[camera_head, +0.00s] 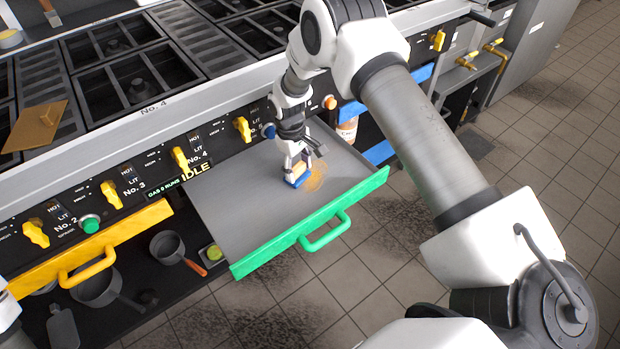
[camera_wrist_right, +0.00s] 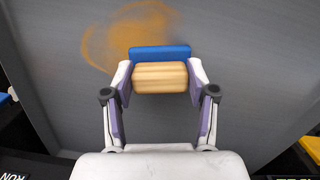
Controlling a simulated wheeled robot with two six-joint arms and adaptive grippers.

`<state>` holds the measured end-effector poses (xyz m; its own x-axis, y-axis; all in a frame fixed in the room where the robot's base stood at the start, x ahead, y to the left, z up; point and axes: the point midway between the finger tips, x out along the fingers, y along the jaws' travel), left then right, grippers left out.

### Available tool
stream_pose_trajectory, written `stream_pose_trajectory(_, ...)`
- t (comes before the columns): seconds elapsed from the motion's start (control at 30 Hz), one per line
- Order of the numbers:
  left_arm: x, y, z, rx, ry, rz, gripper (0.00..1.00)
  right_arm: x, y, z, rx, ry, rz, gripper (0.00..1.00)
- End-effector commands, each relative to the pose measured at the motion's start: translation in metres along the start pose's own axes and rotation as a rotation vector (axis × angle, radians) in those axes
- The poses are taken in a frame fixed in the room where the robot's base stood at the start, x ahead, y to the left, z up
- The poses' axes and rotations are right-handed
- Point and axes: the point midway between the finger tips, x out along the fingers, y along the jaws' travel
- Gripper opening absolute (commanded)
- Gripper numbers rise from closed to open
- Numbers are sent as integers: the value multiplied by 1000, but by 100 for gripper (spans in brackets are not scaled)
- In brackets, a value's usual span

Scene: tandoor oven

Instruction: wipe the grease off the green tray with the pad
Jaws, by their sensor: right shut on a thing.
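The green tray (camera_head: 250,262) is a grey, flat, pulled-out tray with a green front edge and green handle; its grey surface fills much of the right wrist view (camera_wrist_right: 240,45). My right gripper (camera_head: 299,172) is over the tray, shut on the pad (camera_head: 297,181). In the right wrist view the pad has a wooden grip (camera_wrist_right: 160,78) between the fingers and a blue base (camera_wrist_right: 160,52). An orange-brown grease smear (camera_head: 317,178) lies right beside the pad, and it also shows in the right wrist view (camera_wrist_right: 112,38). My left gripper is not in view.
A yellow-fronted drawer (camera_head: 100,243) with a handle is left of the tray. Yellow knobs (camera_head: 180,159) line the panel behind it. Pans (camera_head: 168,247) sit on a lower shelf. A wooden board (camera_head: 38,126) lies on the stove top. Tiled floor is open in front.

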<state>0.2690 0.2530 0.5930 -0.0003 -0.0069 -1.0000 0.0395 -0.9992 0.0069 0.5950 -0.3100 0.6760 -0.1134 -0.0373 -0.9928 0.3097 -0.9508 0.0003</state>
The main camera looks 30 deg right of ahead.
Motion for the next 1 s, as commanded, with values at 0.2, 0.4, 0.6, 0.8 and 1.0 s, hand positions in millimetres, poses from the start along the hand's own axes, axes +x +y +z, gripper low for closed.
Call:
stream_pose_trajectory(0.2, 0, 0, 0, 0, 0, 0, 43, 0, 7, 2, 2, 1, -1, 16)
stream_pose_trajectory(0.4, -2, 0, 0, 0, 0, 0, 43, 0, 28, 7, 1, 1, 0, 16)
stream_pose_trajectory(0.6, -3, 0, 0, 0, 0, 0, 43, 0, 46, 11, 2, 0, -1, 16)
stream_pose_trajectory(0.8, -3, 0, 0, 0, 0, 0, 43, 0, 49, 12, 0, 0, 0, 16)
stream_pose_trajectory(1.0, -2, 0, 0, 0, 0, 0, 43, 2, 49, 12, 0, 0, 0, 16)
